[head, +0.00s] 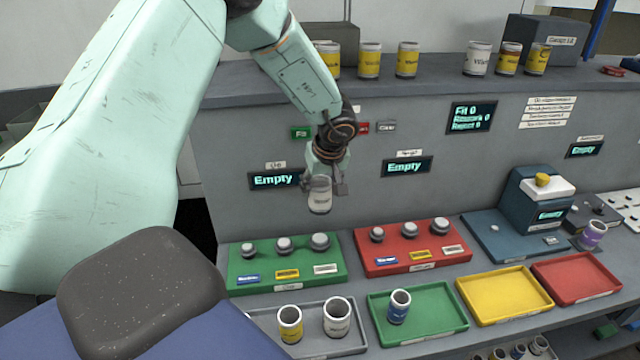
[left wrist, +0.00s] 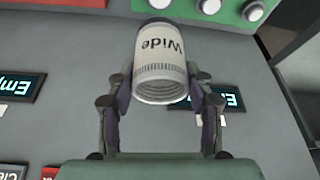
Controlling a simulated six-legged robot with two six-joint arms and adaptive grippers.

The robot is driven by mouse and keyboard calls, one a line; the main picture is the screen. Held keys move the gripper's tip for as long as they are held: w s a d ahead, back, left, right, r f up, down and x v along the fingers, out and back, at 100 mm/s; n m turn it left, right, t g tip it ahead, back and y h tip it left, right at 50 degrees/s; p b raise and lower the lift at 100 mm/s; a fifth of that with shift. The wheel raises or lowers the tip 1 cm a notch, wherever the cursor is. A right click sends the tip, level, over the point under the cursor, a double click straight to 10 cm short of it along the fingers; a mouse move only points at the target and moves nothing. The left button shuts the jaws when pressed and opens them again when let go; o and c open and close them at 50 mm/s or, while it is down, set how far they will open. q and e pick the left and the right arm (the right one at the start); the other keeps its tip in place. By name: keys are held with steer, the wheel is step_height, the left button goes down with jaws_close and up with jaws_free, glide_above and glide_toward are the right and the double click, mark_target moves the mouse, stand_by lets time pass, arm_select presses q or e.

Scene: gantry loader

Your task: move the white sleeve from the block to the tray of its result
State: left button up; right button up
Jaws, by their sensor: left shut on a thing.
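My left gripper (head: 321,184) is shut on the white sleeve (head: 320,201) and holds it in the air, in front of the grey panel and above the back of the blocks. In the left wrist view the sleeve (left wrist: 160,68) sits between the two fingers and reads "Wide". The green block (head: 240,272) and the red block (head: 365,262) each carry grey-topped plugs with no sleeve on them. A green tray (head: 385,332) holds a blue sleeve (head: 399,306). The yellow tray (head: 505,294) and the red tray (head: 580,279) are empty. My right gripper is not in view.
A grey tray (head: 350,345) holds a yellow sleeve (head: 290,324) and another white sleeve (head: 336,317). A blue device (head: 535,200) and a purple sleeve (head: 592,235) stand at the right. Several cans line the shelf above.

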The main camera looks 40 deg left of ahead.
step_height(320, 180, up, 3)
steer(key=p, duration=0.3)
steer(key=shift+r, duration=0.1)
stand_by(0.3)
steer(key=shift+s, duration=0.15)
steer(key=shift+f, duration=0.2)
